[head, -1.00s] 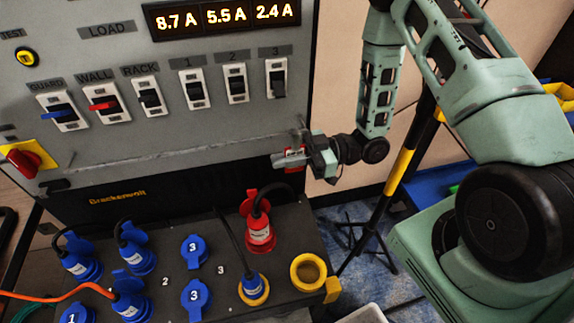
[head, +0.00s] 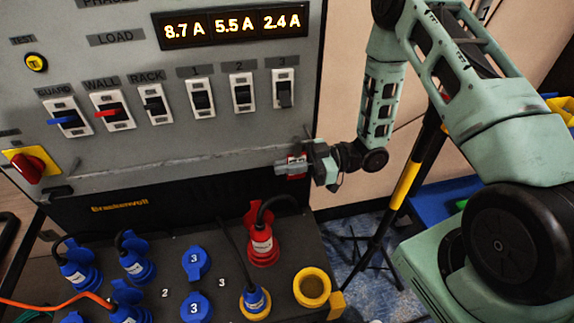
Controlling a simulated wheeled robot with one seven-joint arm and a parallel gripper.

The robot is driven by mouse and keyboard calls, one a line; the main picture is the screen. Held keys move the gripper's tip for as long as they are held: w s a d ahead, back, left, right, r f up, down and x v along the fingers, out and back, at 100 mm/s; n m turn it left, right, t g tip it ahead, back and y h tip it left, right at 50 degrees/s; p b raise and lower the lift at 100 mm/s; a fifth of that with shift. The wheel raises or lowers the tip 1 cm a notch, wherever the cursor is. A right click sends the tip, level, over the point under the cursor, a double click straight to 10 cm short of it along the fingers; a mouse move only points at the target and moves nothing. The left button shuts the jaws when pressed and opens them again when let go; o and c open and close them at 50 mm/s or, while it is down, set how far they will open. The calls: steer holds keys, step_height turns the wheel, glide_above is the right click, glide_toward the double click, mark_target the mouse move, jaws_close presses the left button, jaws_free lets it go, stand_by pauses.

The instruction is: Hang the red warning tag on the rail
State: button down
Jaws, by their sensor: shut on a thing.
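The red warning tag (head: 296,160) shows as a small red and pale piece at the lower right of the grey panel. My gripper (head: 304,162) is shut on it, reaching in from the right. The jaws hide part of the tag. The rail (head: 190,165) is a thin grey bar running across the panel's lower edge, rising to the right. The tag is beside the rail's right end in the picture; I cannot tell whether they touch.
Below the rail stands a black box with blue plugs (head: 133,262), a red plug (head: 262,245) with a cable, and an empty yellow socket (head: 311,287). Switches (head: 202,98) and a red rotary knob (head: 28,167) sit above. A black and yellow stand (head: 405,185) is at right.

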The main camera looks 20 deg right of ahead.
steer(key=c, duration=1.5)
jaws_free()
steer(key=shift+d, duration=0.1)
